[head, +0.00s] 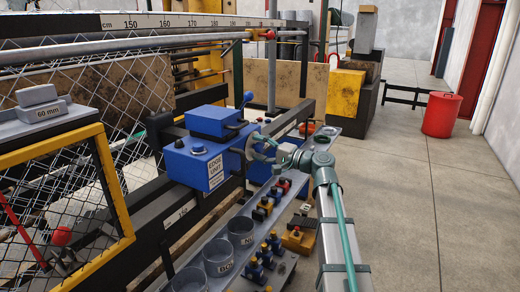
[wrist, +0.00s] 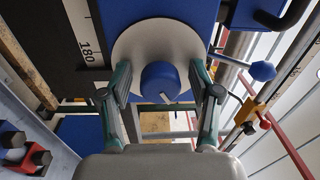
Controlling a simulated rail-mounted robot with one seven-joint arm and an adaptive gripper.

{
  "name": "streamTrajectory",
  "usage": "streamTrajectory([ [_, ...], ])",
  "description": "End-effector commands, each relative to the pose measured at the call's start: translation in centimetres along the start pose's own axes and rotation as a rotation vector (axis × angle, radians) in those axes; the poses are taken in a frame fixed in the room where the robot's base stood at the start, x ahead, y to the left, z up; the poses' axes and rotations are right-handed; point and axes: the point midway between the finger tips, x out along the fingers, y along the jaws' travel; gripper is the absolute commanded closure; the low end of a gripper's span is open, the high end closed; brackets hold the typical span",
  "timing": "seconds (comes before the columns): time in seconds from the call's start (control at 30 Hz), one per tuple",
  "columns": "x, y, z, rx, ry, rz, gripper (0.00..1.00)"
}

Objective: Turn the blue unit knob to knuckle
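The blue edge unit (head: 200,160) is a blue box on the machine rail, with an "EDGE UNIT" label on its front. Its round blue knob (wrist: 160,80) stands on a pale grey disc (wrist: 130,48) in the wrist view. A small white mark shows at the knob's lower edge; I cannot read any position name on the disc. My gripper (wrist: 159,76) is open, one finger on each side of the knob, with a visible gap on both sides. In the head view my gripper (head: 264,150) is at the unit's right side and hides the knob.
A blue ball-ended lever (wrist: 262,71) is right of the knob. A grey shelf (head: 200,243) below the unit holds metal cups (head: 240,234) and small coloured blocks (head: 263,208). Wire mesh (head: 60,190) is at left. The floor at right is open, with a red bin (head: 441,115) farther back.

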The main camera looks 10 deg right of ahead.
Motion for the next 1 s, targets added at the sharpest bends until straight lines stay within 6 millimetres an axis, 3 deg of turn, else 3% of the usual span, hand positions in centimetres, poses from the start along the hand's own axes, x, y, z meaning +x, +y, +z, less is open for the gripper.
streamTrajectory([
  [0.27, -0.1, 0.0, 0.0, 0.000, 0.001, 0.000, 0.36],
  [0.43, -1.3, 0.0, 0.0, 0.000, 0.002, 0.000, 0.36],
  [1.0, -10.9, 0.0, 0.0, 0.000, 0.002, 0.000, 0.36],
])
